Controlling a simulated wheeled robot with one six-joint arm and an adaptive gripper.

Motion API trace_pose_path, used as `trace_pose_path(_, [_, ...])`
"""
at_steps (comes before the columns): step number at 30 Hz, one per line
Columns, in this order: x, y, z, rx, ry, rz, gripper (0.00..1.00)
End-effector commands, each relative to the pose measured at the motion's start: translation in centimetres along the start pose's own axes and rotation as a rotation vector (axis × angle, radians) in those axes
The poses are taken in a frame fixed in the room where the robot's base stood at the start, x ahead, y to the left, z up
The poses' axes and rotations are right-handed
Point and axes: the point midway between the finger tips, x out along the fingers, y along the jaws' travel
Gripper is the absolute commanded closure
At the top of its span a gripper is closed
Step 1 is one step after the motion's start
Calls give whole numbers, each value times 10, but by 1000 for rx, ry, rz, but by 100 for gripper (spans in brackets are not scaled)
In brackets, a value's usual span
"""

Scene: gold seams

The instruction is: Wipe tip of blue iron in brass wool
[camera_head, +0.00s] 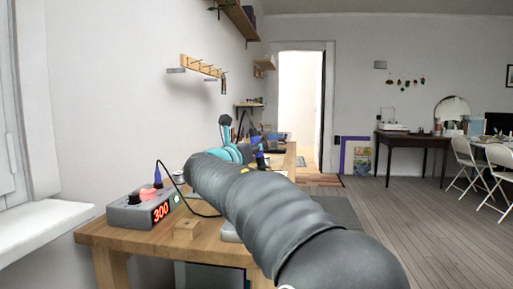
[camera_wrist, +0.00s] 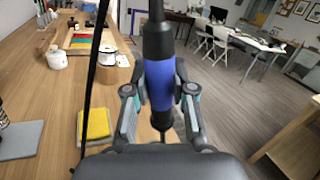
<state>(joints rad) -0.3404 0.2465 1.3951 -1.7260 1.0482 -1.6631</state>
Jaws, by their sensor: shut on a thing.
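The blue iron (camera_wrist: 159,84) has a blue grip with black parts above and below it. In the wrist view my gripper (camera_wrist: 159,91) is shut on the blue grip, one finger on each side. The iron stands roughly upright in the picture, over the right edge of the bench. Its tip is not clearly visible. I cannot make out the brass wool for certain in either view.
A station (camera_head: 143,210) reading 300 stands on the wooden bench (camera_head: 130,237), with a black cable arching from it. A yellow sponge (camera_wrist: 96,123), brown cup (camera_wrist: 107,74) and white jar (camera_wrist: 57,58) are on the bench.

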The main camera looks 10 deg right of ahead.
Motion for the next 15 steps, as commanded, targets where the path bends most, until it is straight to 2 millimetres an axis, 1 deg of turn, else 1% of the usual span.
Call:
trace_pose_path(3, [-5,-1,-1,0,1,1,100])
trace_pose_path(15, [-14,-4,0,-1,1,2,100])
